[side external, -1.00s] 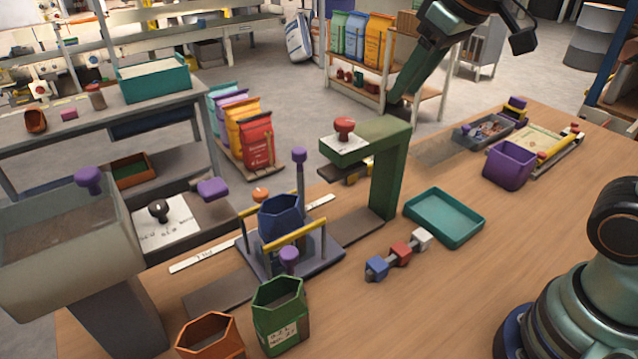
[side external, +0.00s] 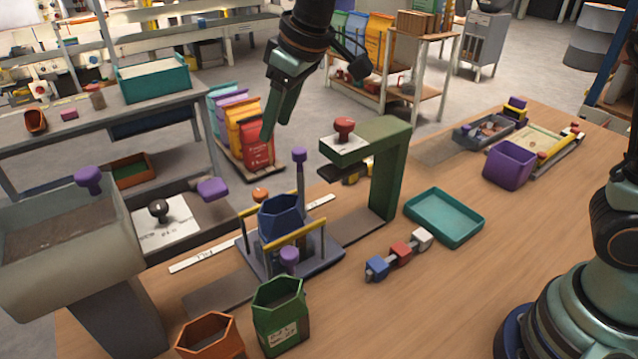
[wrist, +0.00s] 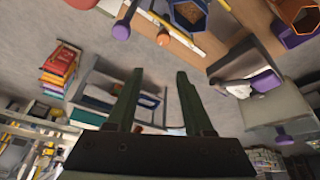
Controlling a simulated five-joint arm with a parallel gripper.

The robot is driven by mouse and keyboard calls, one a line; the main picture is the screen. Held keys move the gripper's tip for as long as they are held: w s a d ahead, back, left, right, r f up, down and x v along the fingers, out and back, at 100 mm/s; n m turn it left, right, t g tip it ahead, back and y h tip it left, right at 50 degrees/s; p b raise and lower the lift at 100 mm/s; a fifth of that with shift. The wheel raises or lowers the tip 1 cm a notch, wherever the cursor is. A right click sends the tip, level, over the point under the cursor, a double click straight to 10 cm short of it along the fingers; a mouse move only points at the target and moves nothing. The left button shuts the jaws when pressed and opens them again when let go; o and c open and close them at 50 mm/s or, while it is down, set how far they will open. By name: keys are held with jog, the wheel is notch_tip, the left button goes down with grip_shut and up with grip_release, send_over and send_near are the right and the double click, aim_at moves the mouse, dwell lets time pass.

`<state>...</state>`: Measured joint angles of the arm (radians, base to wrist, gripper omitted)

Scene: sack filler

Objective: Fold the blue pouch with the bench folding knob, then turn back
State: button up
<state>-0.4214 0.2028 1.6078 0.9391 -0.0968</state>
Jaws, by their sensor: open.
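The blue pouch (side external: 282,218) stands upright and open-topped in a purple-grey bench fixture (side external: 325,252) with yellow bars. In the wrist view the pouch (wrist: 190,25) shows at the top edge with brown filling inside. A purple knob (side external: 299,155) tops a post behind the pouch, another purple knob (side external: 289,257) sits in front, and an orange knob (side external: 260,195) is at the left. I cannot tell which one is the folding knob. My gripper (side external: 274,122) is open and empty, fingers pointing down, in the air above and behind the fixture, touching nothing.
A green press arm (side external: 390,160) with a red knob (side external: 345,126) stands right of the fixture. Green (side external: 280,318) and orange (side external: 210,338) pouches stand in front. A hopper (side external: 70,260) is at left, a teal tray (side external: 444,216) at right.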

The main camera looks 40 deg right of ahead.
send_near(262, 192)
jog(key=x, duration=0.8)
jog(key=shift+w+a+f, duration=0.1)
jog(key=shift+w+f, duration=0.05)
jog(key=shift+f, duration=0.1)
